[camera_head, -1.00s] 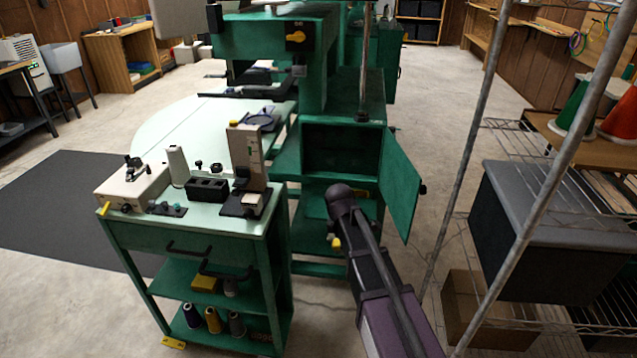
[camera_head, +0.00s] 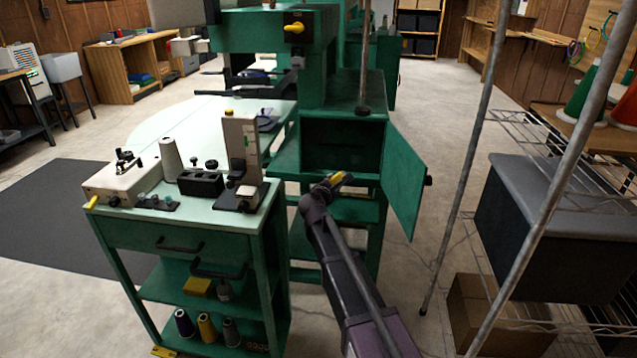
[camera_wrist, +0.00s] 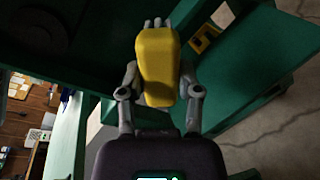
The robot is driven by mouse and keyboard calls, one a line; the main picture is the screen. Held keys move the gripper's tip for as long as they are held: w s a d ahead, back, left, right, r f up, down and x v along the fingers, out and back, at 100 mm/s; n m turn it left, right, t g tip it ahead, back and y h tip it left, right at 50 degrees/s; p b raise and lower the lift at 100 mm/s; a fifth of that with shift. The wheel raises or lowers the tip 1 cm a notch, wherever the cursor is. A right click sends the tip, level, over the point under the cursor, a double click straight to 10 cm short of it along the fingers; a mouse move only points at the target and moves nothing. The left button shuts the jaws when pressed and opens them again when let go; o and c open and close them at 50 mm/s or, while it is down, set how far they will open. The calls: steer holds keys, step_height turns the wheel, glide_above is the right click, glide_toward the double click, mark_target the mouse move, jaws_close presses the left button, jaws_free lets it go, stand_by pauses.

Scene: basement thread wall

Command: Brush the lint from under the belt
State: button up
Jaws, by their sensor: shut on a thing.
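My gripper (camera_head: 328,187) is shut on a yellow block-like handle, probably the brush (camera_wrist: 157,60). In the wrist view it lies between the grey fingers, with pale grey tips at its far end. I cannot tell whether these are bristles or fingertips. In the head view the gripper is in front of and just below the open compartment (camera_head: 341,145) of the green machine. The compartment's door (camera_head: 405,182) is swung open to the right. Its inside is dark; I cannot make out the belt or any lint.
A green cart (camera_head: 180,235) with a sewing device, thread cone and black blocks stands at left. A wire rack (camera_head: 530,325) with a dark grey bin (camera_head: 560,205) stands at right. A yellow and black item (camera_wrist: 205,38) lies on a green shelf in the wrist view.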

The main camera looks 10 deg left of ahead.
mark_target(343, 159)
steer(key=shift+w+a+r+n+t+y+b, duration=0.2)
steer(key=shift+w+a+r+n+t+y, duration=0.15)
steer(key=shift+a+y, duration=0.35)
steer(key=shift+w+a+r+n+t+y+b, duration=0.15)
steer(key=shift+w+a+n+t+y+b, duration=0.2)
steer(key=shift+a, duration=0.65)
steer(key=shift+w+a+r+n+t+y+b, duration=0.15)
steer(key=shift+a+r+n+t+y, duration=0.1)
steer(key=shift+a+n+t+y, duration=0.45)
steer(key=shift+w+a, duration=0.1)
steer(key=shift+w, duration=0.05)
steer(key=shift+w, duration=2.85)
steer(key=shift+w, duration=0.95)
steer(key=shift+d, duration=0.2)
steer(key=shift+s+d, duration=0.2)
steer(key=shift+d, duration=1.4)
steer(key=shift+d, duration=0.1)
steer(key=shift+w+d, duration=0.1)
steer(key=shift+d, duration=1.6)
